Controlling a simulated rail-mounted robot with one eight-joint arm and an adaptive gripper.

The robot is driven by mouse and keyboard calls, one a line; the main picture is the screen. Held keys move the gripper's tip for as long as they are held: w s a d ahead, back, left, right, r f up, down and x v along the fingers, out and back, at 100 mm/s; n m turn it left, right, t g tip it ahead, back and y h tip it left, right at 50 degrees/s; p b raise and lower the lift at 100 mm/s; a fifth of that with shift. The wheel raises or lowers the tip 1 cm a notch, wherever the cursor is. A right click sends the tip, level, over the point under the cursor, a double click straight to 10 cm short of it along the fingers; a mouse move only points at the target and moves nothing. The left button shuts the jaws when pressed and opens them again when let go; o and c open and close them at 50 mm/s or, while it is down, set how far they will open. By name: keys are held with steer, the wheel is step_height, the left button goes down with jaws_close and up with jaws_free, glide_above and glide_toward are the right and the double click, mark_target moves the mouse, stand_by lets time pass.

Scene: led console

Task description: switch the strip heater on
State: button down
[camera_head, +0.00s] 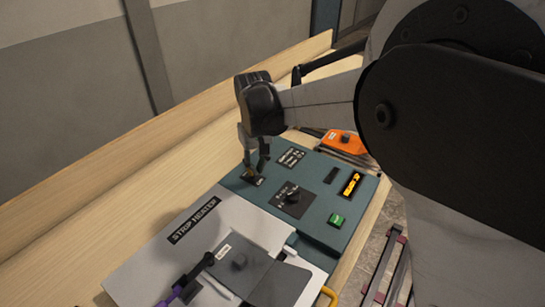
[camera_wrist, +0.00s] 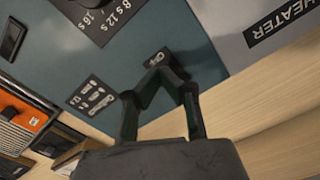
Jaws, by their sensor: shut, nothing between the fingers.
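The strip heater console is a teal panel (camera_head: 325,232) on the wooden bench, joined to a pale plate lettered STRIP HEATER (camera_head: 194,221). My gripper (camera_head: 254,172) is shut and empty, pointing down at the panel's far left corner. Its fingertips (camera_wrist: 163,78) are over or against a small black plate (camera_wrist: 155,58); I cannot tell whether they touch it. The fingers partly hide that plate and any control on it. A black dial (camera_head: 292,194), a dark rocker-like part (camera_head: 331,175), a lit orange display (camera_head: 350,185) and a green button (camera_head: 337,220) are on the panel.
An orange box (camera_head: 345,142) stands behind the console. A grey flap (camera_head: 250,268) and a purple-and-black tool-like object (camera_head: 185,285) lie at the front. The bench (camera_head: 110,205) left of the console is clear. A wooden ledge runs along the wall.

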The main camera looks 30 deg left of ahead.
steer(key=shift+r, duration=0.1)
step_height(320, 180, up, 7)
steer(key=p, duration=0.3)
steer(key=shift+d, duration=0.45)
stand_by(0.6)
steer(key=w+d+r+m+t+b, duration=0.1)
steer(key=d+r+m, duration=0.15)
steer(key=d, duration=0.65)
steer(key=w+d+r+m+t+y, duration=0.1)
steer(key=d+r, duration=0.2)
steer(key=d, duration=0.7)
steer(key=w+d+r+m+t+b, duration=0.1)
steer(key=w+d+r, duration=0.15)
steer(key=d, duration=0.65)
steer(key=s+d+f+m+t, duration=0.1)
steer(key=s+d+m, duration=0.1)
steer(key=s+d, duration=0.3)
steer(key=s+d+f+m+t+b, duration=0.1)
steer(key=s+d, duration=0.4)
steer(key=d, duration=0.7)
steer(key=s+d+f+m+t+h+b, duration=0.1)
steer(key=s+d+f+m+t, duration=0.1)
steer(key=s+d, duration=0.4)
steer(key=d+f+m, duration=0.1)
steer(key=d, duration=0.2)
steer(key=shift+m, duration=0.35)
